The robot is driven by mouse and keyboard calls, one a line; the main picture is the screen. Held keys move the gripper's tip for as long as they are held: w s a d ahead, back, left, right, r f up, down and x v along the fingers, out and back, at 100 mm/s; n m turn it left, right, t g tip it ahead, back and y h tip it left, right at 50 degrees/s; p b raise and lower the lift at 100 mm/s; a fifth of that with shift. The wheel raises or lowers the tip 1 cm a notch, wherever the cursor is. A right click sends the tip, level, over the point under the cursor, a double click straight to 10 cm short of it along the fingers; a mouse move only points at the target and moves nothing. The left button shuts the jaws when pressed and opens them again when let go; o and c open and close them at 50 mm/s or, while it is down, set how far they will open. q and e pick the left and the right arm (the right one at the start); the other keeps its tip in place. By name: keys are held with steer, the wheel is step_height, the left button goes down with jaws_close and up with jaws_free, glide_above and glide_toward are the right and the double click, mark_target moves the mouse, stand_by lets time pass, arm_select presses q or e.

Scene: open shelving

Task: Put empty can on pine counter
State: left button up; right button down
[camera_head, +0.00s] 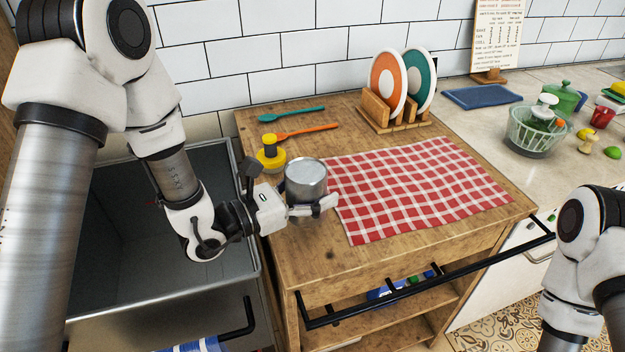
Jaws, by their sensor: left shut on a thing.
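The empty can (306,176) is a plain silver metal cylinder, upright, with its round top facing up. My left gripper (308,208) is shut on the can, its fingers around the lower part. The can is over the left part of the wooden pine counter (350,270), left of the checked cloth. I cannot tell whether the can's base touches the wood, as the gripper hides it. My right arm shows at the lower right, but its gripper is out of view.
A red-white checked cloth (415,190) covers much of the counter. A sink (140,220) is left; a black rail (430,282) runs along the front. Bare wood lies in front.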

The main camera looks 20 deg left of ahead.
arm_select(q)
steer(key=w+a, duration=0.1)
steer(key=w, duration=0.1)
steer(key=w+a+p, duration=0.1)
steer(key=w, duration=0.2)
steer(key=w+a, duration=0.1)
steer(key=w, duration=0.1)
steer(key=shift+w+a+f, duration=0.15)
steer(key=shift+w+f, duration=0.1)
steer(key=shift+w, duration=0.15)
step_height(320, 180, down, 4)
steer(key=shift+w+r+p, duration=0.15)
steer(key=shift+r+p, duration=0.05)
steer(key=shift+p, duration=0.15)
steer(key=shift+f, duration=0.2)
steer(key=o, duration=1.2)
steer(key=shift+c, duration=0.2)
steer(key=shift+r, duration=0.1)
